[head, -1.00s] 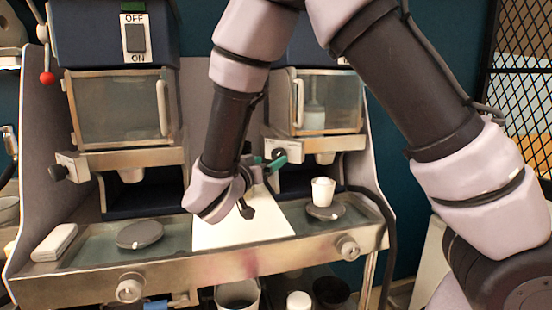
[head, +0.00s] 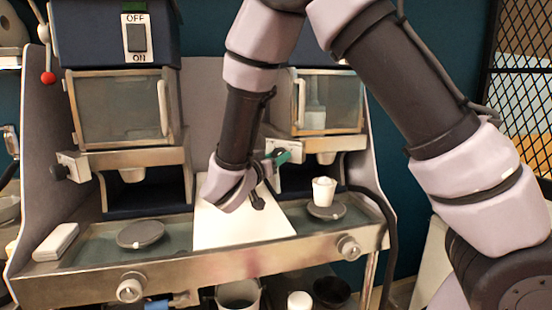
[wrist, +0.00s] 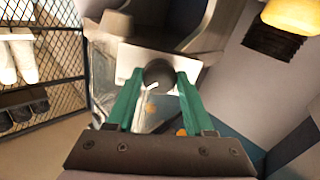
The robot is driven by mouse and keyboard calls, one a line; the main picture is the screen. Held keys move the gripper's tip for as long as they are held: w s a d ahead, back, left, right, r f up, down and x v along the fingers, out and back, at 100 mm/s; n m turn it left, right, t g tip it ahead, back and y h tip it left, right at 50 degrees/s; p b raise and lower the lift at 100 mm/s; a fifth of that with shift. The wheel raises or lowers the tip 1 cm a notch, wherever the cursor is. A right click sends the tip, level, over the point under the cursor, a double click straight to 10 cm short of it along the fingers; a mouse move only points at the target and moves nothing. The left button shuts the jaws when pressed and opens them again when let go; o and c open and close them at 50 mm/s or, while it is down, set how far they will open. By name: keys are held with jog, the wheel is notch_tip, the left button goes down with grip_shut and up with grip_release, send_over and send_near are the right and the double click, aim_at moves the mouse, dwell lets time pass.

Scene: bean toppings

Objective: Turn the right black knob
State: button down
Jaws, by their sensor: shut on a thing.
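The right black knob (wrist: 158,74) sits between the green fingers of my gripper (wrist: 157,86) in the wrist view, on a pale metal block. My gripper is shut on it, one finger at each side. A light line shows on the knob's face. In the head view my gripper (head: 277,158) is at the left side of the right machine's metal outlet block, and the knob is hidden there by the fingers and wrist. The left black knob (head: 59,172) sticks out from the left machine's block.
A white cup (head: 323,190) stands on a grey disc (head: 327,211) under the right outlet. Another grey disc (head: 141,234) lies on the left of the counter, near a white block (head: 55,242). A white sheet (head: 240,228) lies below my wrist. Black mesh (head: 520,80) stands at right.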

jog(key=shift+n+g+h, duration=0.3)
jog(key=shift+n+g, duration=0.2)
jog(key=shift+n, duration=8.2)
jog(key=shift+c, duration=1.4)
grip_release()
jog(key=shift+r, duration=0.1)
